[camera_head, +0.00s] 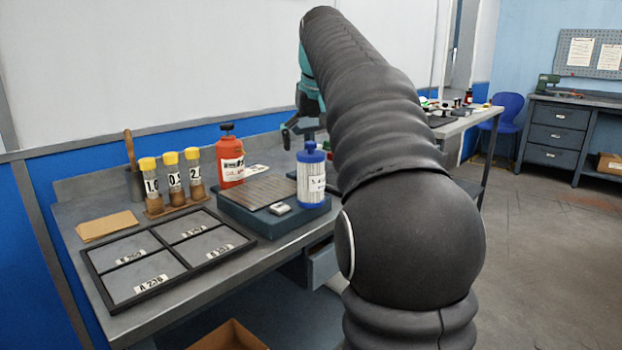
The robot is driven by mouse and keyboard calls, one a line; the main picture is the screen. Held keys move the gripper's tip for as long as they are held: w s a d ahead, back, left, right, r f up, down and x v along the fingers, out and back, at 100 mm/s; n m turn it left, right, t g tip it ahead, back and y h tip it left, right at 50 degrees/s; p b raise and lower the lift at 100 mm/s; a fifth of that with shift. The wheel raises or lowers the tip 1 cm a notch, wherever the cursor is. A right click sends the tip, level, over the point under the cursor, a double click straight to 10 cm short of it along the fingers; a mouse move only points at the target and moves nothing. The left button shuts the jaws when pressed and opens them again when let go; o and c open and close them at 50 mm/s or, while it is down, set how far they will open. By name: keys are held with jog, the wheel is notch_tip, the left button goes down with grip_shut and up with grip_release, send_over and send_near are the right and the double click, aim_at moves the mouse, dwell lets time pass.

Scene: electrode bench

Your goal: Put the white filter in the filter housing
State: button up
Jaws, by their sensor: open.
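A white ribbed cylinder with a blue top and base and a label (311,183), which looks like the white filter, stands upright at the right front of a dark block. My gripper (303,138) is open and empty. It points down above and behind the cylinder in the picture, apart from it. Part of the gripper is hidden by my arm. I cannot make out a filter housing; my black arm covers much of the bench to the right of the cylinder.
The dark block (247,220) carries a grooved plate and a small light piece. A red bottle (230,160), several yellow-capped tubes (172,180) and a brown envelope (108,226) stand or lie left. A framed four-part tray (95,277) fills the bench's front left.

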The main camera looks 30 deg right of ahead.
jog(key=shift+w+f, duration=0.25)
jog(key=shift+f, duration=0.4)
grip_shut()
jog(key=shift+r, duration=0.1)
